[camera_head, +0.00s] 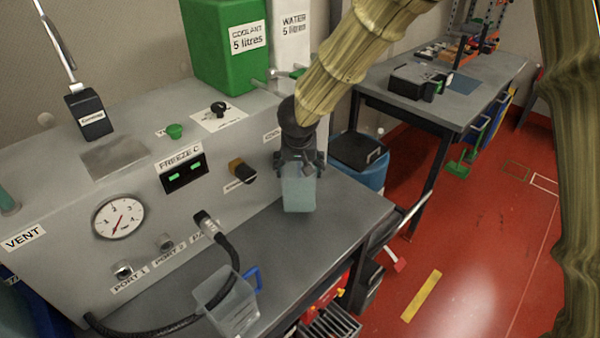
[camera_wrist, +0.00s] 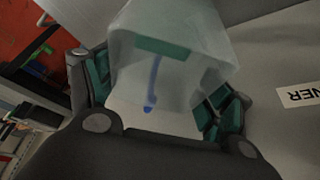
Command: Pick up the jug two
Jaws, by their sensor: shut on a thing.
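A translucent pale jug (camera_head: 299,194) is between the fingers of my gripper (camera_head: 300,168), at the right end of the grey bench in front of the panel. My gripper is shut on it from above. In the wrist view the jug (camera_wrist: 185,35) fills the space between the dark fingers with green pads (camera_wrist: 158,95), and a blue handle shows through its wall. I cannot tell whether its base touches the bench. A second clear jug with a blue handle (camera_head: 238,305) stands at the bench's front edge. No number is readable on either jug.
The grey panel (camera_head: 140,250) with a gauge (camera_head: 118,218), knobs and ports runs behind the bench. Green coolant (camera_head: 222,60) and white water (camera_head: 291,35) containers stand on top. Bare bench (camera_head: 340,222) lies beside the held jug.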

